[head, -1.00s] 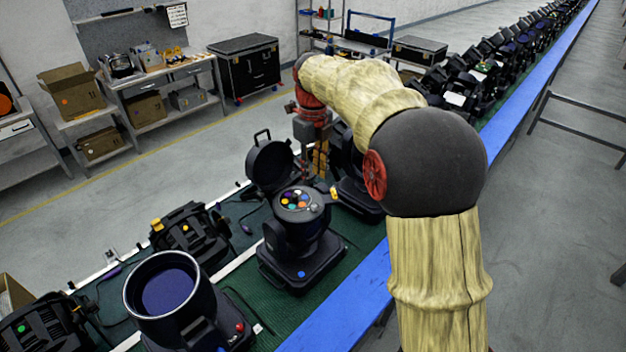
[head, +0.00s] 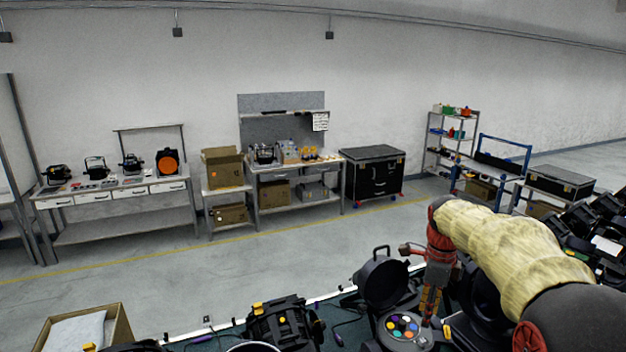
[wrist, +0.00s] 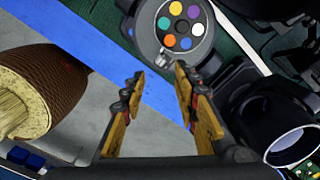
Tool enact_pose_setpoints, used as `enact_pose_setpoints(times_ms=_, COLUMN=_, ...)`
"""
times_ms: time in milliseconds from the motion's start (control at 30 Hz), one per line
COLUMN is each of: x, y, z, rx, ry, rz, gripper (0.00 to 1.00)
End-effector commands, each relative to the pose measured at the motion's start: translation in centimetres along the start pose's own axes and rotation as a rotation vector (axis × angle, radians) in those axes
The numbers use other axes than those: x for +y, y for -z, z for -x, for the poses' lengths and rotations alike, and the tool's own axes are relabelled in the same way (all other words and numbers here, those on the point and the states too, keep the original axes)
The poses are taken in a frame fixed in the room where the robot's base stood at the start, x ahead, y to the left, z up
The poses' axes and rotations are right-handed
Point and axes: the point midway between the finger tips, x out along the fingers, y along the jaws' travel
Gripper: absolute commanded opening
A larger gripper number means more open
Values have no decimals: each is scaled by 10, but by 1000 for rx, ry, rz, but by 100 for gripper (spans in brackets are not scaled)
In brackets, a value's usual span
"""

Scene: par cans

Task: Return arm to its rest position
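My gripper (wrist: 160,105) shows in the wrist view with its two yellow-brown fingers spread apart and nothing between them. In the head view my gripper (head: 431,300) hangs down at the end of my padded arm, just right of a par can (head: 403,330) with several coloured discs on its open top. That par can also shows in the wrist view (wrist: 180,25), beyond the fingertips. Its round black lid (head: 382,280) stands open. I cannot tell from these views how close the fingers are to its housing.
More par cans line the green conveyor, one at front left (head: 283,322) and several at right (head: 590,225). An open cardboard box (head: 118,325) stands at lower left. Workbenches (head: 120,200) and a black case (head: 373,175) stand along the wall. The grey floor between is clear.

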Motion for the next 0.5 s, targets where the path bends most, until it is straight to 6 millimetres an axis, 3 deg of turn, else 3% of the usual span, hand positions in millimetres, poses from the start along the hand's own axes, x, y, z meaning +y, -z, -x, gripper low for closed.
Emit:
enact_pose_setpoints(times_ms=267, x=39, y=9, z=-21, rx=0, ry=11, rz=545, gripper=30)
enact_pose_setpoints(times_ms=500, x=91, y=15, z=-38, rx=13, ry=62, rz=1035, gripper=30)
